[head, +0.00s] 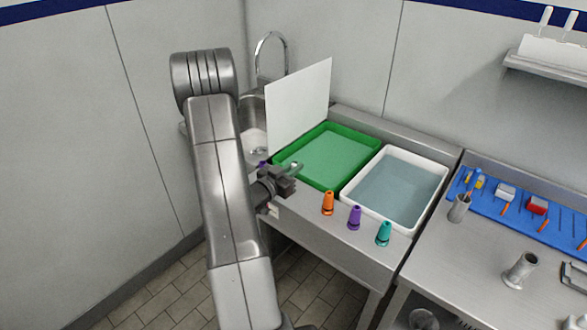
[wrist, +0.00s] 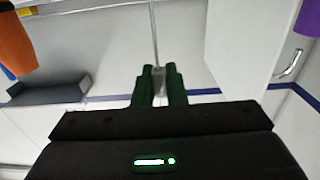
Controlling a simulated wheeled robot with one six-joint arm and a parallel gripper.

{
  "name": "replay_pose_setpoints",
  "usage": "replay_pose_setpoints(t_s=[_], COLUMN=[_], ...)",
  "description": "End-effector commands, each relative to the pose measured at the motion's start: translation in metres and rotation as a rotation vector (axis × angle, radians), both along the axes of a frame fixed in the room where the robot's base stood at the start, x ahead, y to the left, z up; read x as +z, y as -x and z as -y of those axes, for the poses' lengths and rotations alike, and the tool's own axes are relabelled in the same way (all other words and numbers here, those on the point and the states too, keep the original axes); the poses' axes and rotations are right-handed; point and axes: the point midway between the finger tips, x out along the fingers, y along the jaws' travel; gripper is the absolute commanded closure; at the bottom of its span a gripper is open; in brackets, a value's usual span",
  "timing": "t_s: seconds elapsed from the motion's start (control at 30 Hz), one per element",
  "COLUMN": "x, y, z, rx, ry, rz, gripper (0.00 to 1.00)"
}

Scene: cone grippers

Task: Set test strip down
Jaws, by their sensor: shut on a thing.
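My gripper (head: 293,172) is at the left front edge of the green tray (head: 312,182), beside the sink counter. In the wrist view its two dark green fingers (wrist: 160,82) are closed on a small pale grey piece (wrist: 158,76), which I take to be the test strip. Only a short part of it shows between the fingers. A thin line rises above it, and I cannot tell whether that is the strip or a wall seam. In the head view the strip is too small to make out clearly.
A white tray (head: 443,175) of bluish liquid stands right of the green tray. Orange (head: 328,203), purple (head: 354,217) and teal (head: 383,233) cones line the front counter edge. A blue mat (head: 510,212) with tools lies at right.

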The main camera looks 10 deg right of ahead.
Motion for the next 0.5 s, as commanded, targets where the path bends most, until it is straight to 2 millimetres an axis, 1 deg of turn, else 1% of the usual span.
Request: replay_pose_setpoints(t_s=[0.03, 0.13, 0.37, 0.5], x=[-0.0020, -0.0008, -0.0008, 0.0024], y=[0.0001, 0.0001, 0.0002, 0.0001], z=[0.0001, 0.0001, 0.0001, 0.0001], rx=[0.000, 0.000, 0.000, 0.000], ry=[0.000, 0.000, 0.000, 0.000], rz=[0.000, 0.000, 0.000, 0.000], gripper=[0.87, 0.67, 0.67, 0.67])
